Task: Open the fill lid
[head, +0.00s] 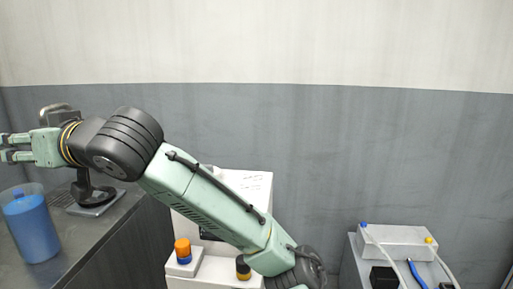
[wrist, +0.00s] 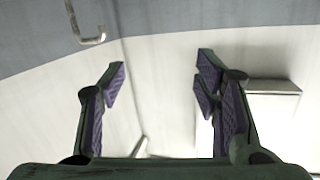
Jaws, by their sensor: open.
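My gripper (head: 6,148) is at the far left edge of the head view, above the dark counter and the blue container. In the wrist view my gripper (wrist: 161,72) has its two purple-padded fingers wide apart with nothing between them. Beyond the fingers are pale, plain surfaces. A white box-like part (wrist: 272,87) with a thin edge along its top shows to the right of the right finger. I cannot tell whether it is the fill lid, and no part is clearly the fill lid in either view.
A clear container of blue liquid (head: 30,228) stands on the dark counter (head: 112,222). A white unit (head: 250,187) behind my arm has an orange-capped bottle (head: 183,250). A white device (head: 398,240) with hoses is at right. A bent metal bar (wrist: 94,40) is upper left.

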